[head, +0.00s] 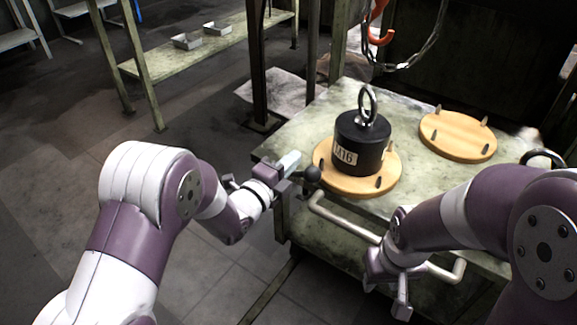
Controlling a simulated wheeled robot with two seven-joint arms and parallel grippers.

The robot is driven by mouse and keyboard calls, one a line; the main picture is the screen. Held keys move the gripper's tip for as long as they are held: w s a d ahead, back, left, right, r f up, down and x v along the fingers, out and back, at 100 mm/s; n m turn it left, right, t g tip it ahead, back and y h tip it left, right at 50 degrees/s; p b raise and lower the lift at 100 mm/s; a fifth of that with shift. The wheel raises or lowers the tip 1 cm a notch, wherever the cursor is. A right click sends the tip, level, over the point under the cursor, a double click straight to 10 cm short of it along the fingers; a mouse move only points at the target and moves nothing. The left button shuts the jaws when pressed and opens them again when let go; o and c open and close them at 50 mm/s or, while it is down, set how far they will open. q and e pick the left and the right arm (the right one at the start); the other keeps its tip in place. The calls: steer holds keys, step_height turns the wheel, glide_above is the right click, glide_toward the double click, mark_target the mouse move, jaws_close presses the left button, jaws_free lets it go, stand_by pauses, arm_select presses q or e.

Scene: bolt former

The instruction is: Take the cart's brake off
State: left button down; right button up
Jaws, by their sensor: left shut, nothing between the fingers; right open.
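The cart (300,140) has a worn pale-green top and a pale bar handle (345,229) along its near side. A black ball knob (312,173), seemingly the brake lever's end, shows at the cart's near left corner. My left gripper (291,163) is shut and empty right beside the knob; I cannot tell if it touches. The lever's shaft is hidden. My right gripper (388,287) is open, pointing down at the handle's near side, with nothing seen in it. My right arm covers part of the handle and the cart's right side.
An empty wooden base (458,136) lies behind right. A red hook (377,37) and chain hang above. A low shelf (215,45) with metal trays stands back left.

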arm_select(q)
steer(key=v, duration=1)
stand_by(0.9)
